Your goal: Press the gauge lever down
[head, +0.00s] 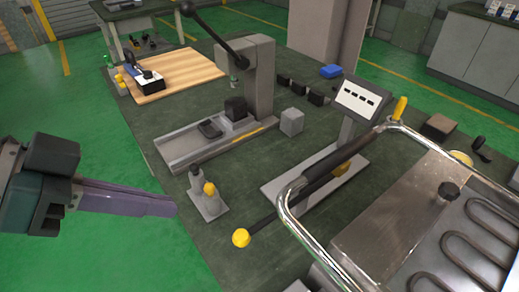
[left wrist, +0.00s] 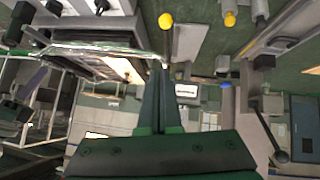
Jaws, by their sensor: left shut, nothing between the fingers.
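The gauge lever is a long dark rod (head: 283,216) with a yellow ball knob (head: 240,237) at its near end. It slopes down toward the knob from the gauge stand, which carries a tilted white display (head: 358,98). My left gripper (head: 175,209) is shut and empty, to the left of the knob and apart from it. In the left wrist view my shut fingers (left wrist: 159,66) point toward the yellow knob (left wrist: 165,20), with a gap between them. My right gripper is not in view.
A press (head: 258,80) with a long arm stands behind. A metal tray with a chrome rail (head: 292,203) and a heating coil (head: 470,240) lies at right, close to the lever.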

